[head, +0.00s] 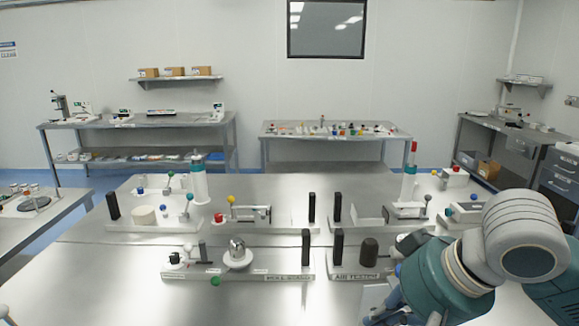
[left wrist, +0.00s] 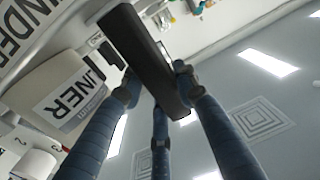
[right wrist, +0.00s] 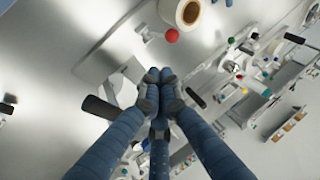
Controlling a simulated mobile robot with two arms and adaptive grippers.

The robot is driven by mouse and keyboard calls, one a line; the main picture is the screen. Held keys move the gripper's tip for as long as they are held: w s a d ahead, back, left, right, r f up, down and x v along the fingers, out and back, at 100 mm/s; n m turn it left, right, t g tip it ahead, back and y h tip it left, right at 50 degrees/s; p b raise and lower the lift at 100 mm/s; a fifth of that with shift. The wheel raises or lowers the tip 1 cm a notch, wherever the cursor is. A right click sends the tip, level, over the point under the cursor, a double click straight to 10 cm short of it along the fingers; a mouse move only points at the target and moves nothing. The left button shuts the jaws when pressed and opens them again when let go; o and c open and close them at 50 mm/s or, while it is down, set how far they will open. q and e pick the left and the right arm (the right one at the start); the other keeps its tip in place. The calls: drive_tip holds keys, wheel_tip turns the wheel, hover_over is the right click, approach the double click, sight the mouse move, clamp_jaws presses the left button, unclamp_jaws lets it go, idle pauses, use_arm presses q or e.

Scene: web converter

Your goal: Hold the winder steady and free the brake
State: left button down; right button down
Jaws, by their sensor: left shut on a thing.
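In the left wrist view my left gripper (left wrist: 155,85) has its blue fingers closed around a black upright bar (left wrist: 143,52). Beside the bar is a pale block labelled "LINER" (left wrist: 70,102), and a plate with lettering ending in "INDER" (left wrist: 25,30). In the right wrist view my right gripper (right wrist: 158,76) has its fingertips together with nothing visible between them. A black handle (right wrist: 101,107) lies left of them, apart, and a red ball (right wrist: 172,35) and a roll (right wrist: 187,13) are above. I cannot make out which part is the brake.
In the head view, several bench fixtures with black posts (head: 311,207) stand on the steel table (head: 120,290). A dark dome (head: 370,252) and a metal knob (head: 237,250) are on the front fixtures. My right arm covers the right front. The front left of the table is clear.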

use_arm(q)
drive_tip(key=shift+f, duration=0.3)
drive_tip(key=c, duration=1.5)
unclamp_jaws()
drive_tip(key=shift+o, duration=1.2)
drive_tip(key=shift+r, duration=0.2)
drive_tip(key=s, duration=1.2)
drive_tip(key=shift+d, duration=0.4)
